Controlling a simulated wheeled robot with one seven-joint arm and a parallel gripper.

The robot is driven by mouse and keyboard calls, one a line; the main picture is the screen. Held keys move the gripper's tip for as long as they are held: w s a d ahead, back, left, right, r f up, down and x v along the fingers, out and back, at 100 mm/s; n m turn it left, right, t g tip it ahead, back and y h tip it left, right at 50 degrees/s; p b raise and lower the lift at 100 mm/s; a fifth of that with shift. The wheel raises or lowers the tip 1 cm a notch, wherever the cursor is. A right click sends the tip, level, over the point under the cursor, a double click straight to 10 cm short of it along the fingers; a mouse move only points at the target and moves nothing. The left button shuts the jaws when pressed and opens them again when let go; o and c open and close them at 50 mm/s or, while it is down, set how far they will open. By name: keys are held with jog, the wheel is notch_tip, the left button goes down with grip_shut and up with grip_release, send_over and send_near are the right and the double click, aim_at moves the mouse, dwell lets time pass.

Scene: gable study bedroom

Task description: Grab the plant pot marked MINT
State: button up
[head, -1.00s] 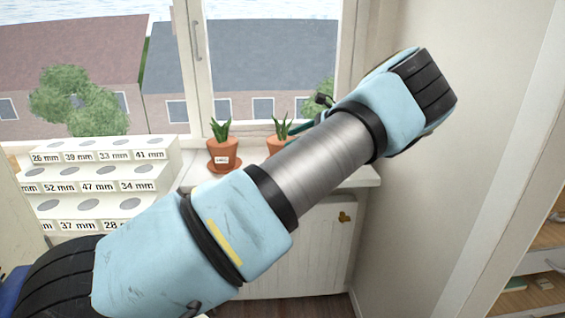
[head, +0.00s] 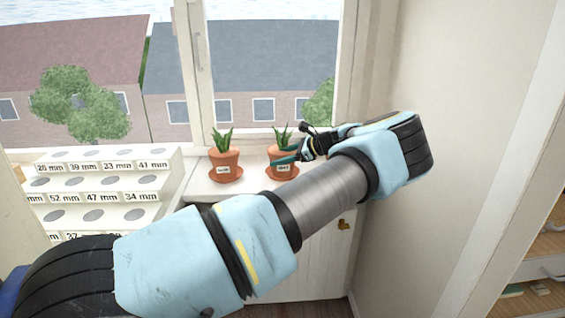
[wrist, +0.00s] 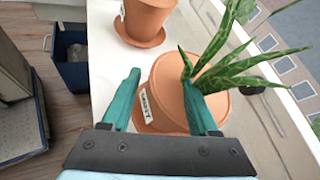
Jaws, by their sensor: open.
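Two terracotta pots with spiky green plants stand on saucers on the white windowsill. The right pot (head: 280,155) has a white label that is small and blurred but seems to read MINT. In the wrist view the same pot (wrist: 168,92) is close, with its label at its left side. The left pot (head: 224,165) has a label too small to read surely; it is at the top of the wrist view (wrist: 146,16). My gripper (head: 292,156) is beside the right pot. In the wrist view my gripper (wrist: 162,84) is open, its teal fingers reaching around the pot without visibly closing on it.
A white stepped rack (head: 110,185) with holes and millimetre labels stands left of the sill. The window (head: 270,70) is behind the pots and a wall (head: 470,110) is to the right. A dark blue bin (wrist: 72,55) shows in the wrist view.

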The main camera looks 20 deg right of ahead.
jog(key=shift+w+a+f, duration=0.1)
jog(key=shift+a, duration=0.05)
grip_shut()
jog(key=shift+f, duration=0.1)
dwell(0.3)
dwell(0.9)
